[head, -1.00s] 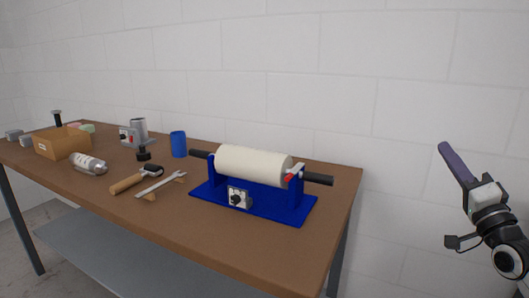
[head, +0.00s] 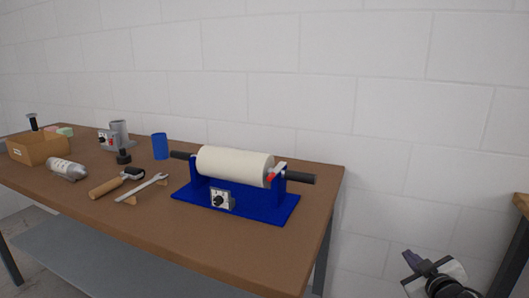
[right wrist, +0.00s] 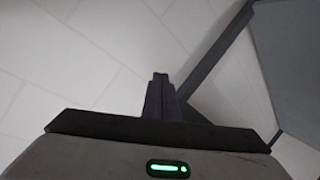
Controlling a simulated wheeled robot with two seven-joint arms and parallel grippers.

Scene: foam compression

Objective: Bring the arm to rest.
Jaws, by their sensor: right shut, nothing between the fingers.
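My right gripper (head: 411,256) is at the bottom right of the head view, low beside the table's right end and apart from everything on it. In the right wrist view its two dark fingers (right wrist: 160,93) are together with nothing between them. My left gripper is in neither view. A cream foam roll (head: 235,165) lies on a blue stand (head: 245,205) at the right part of the brown table (head: 270,240). A red-tipped lever (head: 274,174) is at the roll's right end.
A wrench (head: 142,188), a wooden-handled tool (head: 115,184), a silver bottle (head: 67,169), a blue cup (head: 160,146) and a cardboard box (head: 38,149) stand or lie to the left. Another wooden surface (head: 522,204) shows at the right edge. The space between is clear.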

